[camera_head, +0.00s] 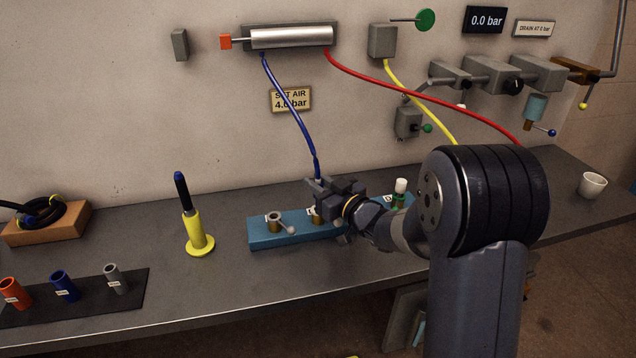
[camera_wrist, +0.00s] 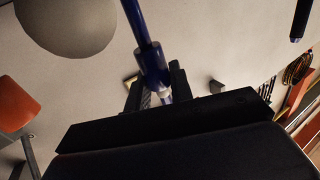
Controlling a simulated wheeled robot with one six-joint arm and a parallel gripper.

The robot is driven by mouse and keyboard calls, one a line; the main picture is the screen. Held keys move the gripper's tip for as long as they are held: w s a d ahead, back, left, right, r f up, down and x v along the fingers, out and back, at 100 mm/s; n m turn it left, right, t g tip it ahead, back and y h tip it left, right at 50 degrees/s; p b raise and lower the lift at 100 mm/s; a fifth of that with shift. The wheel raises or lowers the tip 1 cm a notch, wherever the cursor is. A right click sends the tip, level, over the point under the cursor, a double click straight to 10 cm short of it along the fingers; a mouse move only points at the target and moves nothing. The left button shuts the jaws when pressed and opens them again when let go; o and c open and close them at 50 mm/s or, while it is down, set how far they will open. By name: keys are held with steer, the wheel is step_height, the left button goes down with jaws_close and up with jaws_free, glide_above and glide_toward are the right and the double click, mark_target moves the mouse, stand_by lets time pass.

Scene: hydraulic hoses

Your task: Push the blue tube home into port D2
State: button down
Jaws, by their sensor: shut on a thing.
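The blue tube (camera_head: 290,103) hangs from the left end of the silver cylinder (camera_head: 292,38) on the wall and runs down to my gripper (camera_head: 324,190). My gripper is shut on the tube near its lower end, over the blue port block (camera_head: 262,236). In the wrist view the tube (camera_wrist: 137,22) comes down into a thicker blue sleeve (camera_wrist: 152,66) with a pale tip, between the dark fingers (camera_wrist: 160,92). A brass port (camera_head: 316,215) shows just below my gripper. Its label is too hidden to read, and I cannot tell whether the tube end is inside it.
Another port with a small lever (camera_head: 276,222) is on the block's left. A white-capped fitting (camera_head: 400,190) is at its right. A yellow stand with a dark tool (camera_head: 196,232) is to the left. Red (camera_head: 430,92) and yellow (camera_head: 418,100) tubes pass behind my arm.

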steer(key=shift+f+b, duration=1)
steer(key=shift+f, duration=0.2)
steer(key=c, duration=1.2)
jaws_free()
steer(key=shift+o, duration=0.2)
steer(key=v, duration=1)
steer(key=shift+s+d+b, duration=0.3)
steer(key=shift+b, duration=0.15)
